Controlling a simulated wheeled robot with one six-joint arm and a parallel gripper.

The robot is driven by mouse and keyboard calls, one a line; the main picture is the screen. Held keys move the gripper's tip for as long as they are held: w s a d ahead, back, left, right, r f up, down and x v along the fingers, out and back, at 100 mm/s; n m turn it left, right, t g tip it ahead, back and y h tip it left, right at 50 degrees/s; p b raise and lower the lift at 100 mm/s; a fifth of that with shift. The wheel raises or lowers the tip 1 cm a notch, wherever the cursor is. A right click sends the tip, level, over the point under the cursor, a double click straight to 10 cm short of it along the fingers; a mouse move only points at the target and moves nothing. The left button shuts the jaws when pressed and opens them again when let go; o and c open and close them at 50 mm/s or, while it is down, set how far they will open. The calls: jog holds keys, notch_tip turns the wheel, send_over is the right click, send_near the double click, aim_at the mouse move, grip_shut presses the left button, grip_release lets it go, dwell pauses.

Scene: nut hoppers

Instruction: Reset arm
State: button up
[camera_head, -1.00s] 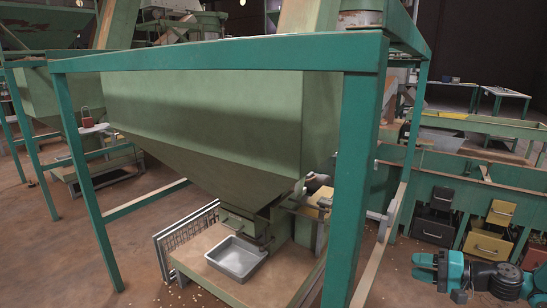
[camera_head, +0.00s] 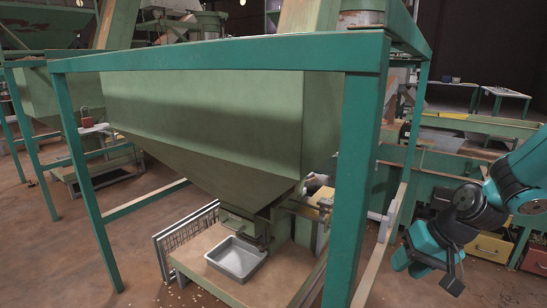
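My gripper (camera_head: 428,268) is at the lower right in the head view, at the end of my teal and black arm. It points down and to the left, beside the hopper frame's right front post and apart from it. Its fingers are small and partly turned away, so I cannot tell whether they are open or shut. No held thing shows.
A green hopper (camera_head: 200,110) stands inside a teal frame (camera_head: 355,180). A metal tray (camera_head: 236,258) sits on a wooden platform below its outlet. Drawers, one yellow (camera_head: 490,247), line the right side behind my arm. Brown floor is open at left.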

jog(key=s+d+r+n+h, duration=0.15)
jog(key=s+r+h, duration=0.35)
jog(key=s, duration=0.6)
jog(key=s+a+r+n+g+y, duration=0.3)
jog(key=s+a+r+n+y, duration=0.35)
jog(key=s+a, duration=0.6)
notch_tip(320, 180, up, 28)
jog(key=w+a+h+p, duration=0.1)
jog(key=h+p, duration=0.1)
jog(key=p, duration=2.5)
jog(key=shift+w+a, duration=0.15)
jog(key=shift+w, duration=0.15)
